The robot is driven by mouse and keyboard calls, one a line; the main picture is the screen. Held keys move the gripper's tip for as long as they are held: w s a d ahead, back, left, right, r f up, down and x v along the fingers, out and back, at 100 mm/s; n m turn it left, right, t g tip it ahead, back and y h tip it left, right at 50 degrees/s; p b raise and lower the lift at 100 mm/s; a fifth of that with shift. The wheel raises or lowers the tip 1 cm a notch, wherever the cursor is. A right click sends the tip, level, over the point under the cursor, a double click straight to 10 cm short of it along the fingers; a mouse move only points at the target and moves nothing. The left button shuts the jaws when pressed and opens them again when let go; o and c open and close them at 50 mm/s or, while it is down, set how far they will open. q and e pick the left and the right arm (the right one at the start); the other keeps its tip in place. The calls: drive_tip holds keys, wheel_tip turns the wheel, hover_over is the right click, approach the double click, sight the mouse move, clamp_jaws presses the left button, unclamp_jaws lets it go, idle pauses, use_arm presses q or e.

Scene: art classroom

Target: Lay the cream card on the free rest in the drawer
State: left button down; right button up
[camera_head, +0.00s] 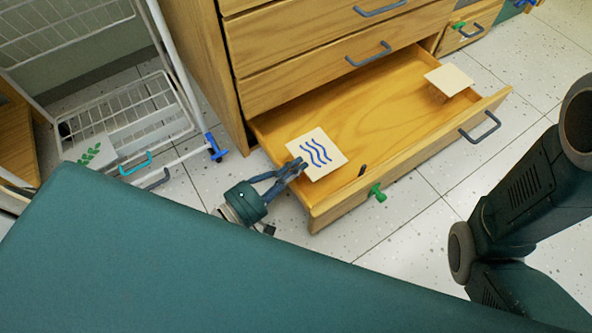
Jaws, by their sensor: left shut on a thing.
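The cream card (323,147) with three blue wavy lines is over the left part of the open wooden drawer (372,95). My left gripper (298,167) is shut on the card's lower left edge, at the drawer's left side. Whether the card touches anything below it cannot be told, as it hides what is under it. A plain cream square (449,79) sits on a small wooden block at the drawer's right end; whether it is a card or the rest's own top is unclear. My right gripper is out of view.
The drawer's middle floor is bare. A white wire rack (140,113) with a leaf-marked card (92,151) stands at the left.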

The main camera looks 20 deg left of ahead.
use_arm(q)
drive_tip(key=shift+r, duration=0.1)
drive_tip(key=shift+f, duration=0.25)
drive_tip(key=c, duration=1.9)
unclamp_jaws()
drive_tip(key=shift+r, duration=0.1)
drive_tip(key=shift+r, duration=0.15)
drive_tip(key=p+v, duration=0.4)
drive_tip(key=v, duration=0.8)
drive_tip(key=shift+p, duration=0.4)
